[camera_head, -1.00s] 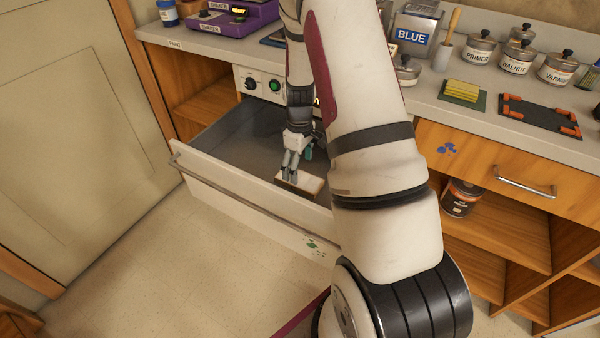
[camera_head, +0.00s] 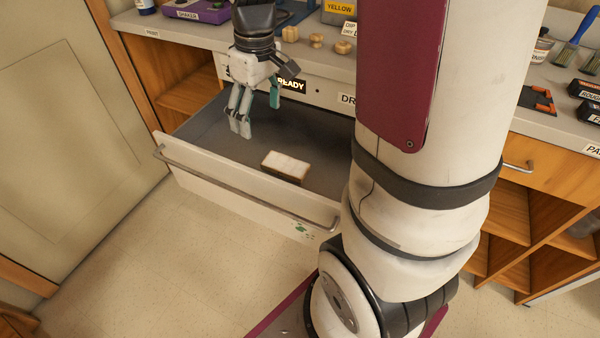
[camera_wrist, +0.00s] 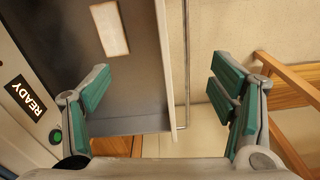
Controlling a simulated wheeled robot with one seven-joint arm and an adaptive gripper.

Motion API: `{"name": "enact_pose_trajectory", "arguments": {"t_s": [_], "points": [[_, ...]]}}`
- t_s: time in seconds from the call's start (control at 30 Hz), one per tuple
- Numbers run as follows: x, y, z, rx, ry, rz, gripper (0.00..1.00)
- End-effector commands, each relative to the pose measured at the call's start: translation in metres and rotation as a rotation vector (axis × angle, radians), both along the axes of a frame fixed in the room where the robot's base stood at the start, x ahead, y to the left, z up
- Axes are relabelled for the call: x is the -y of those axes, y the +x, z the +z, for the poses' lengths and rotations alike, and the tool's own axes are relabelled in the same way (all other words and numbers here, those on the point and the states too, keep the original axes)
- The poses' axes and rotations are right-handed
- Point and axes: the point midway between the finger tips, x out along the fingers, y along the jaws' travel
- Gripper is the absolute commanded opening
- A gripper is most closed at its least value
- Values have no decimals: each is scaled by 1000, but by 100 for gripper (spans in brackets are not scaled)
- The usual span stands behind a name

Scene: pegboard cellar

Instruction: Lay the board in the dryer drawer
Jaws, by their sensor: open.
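The board (camera_head: 285,167) is a small pale slab with brown edges. It lies flat on the grey floor of the open dryer drawer (camera_head: 180,178), towards the front panel. The wrist view shows the board (camera_wrist: 109,28) at the top, inside the drawer (camera_wrist: 174,70). My gripper (camera_head: 256,118) is open and empty above the drawer, behind and left of the board and apart from it. In the wrist view my gripper's green-padded fingers (camera_wrist: 160,95) are spread wide with nothing between them.
The dryer's front shows a lit READY sign (camera_head: 291,85). A purple shaker (camera_head: 197,10), wooden knobs (camera_head: 316,40) and a yellow-labelled container (camera_head: 339,8) stand on the counter. The drawer handle (camera_head: 240,188) sticks out in front. Floor left of the drawer is clear.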

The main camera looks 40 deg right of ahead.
Motion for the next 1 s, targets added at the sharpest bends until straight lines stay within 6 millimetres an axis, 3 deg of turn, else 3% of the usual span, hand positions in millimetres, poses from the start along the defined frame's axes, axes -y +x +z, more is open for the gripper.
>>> {"name": "enact_pose_trajectory", "arguments": {"t_s": [0.1,0.3,0.6,0.8,1.0], "points": [[-32,-35,36,19,4,-28,78],[-71,-103,72,35,6,-92,78],[-102,-201,86,57,-5,-189,78],[-106,-229,83,63,-13,-223,78],[-106,-233,82,61,-14,-230,78]]}}
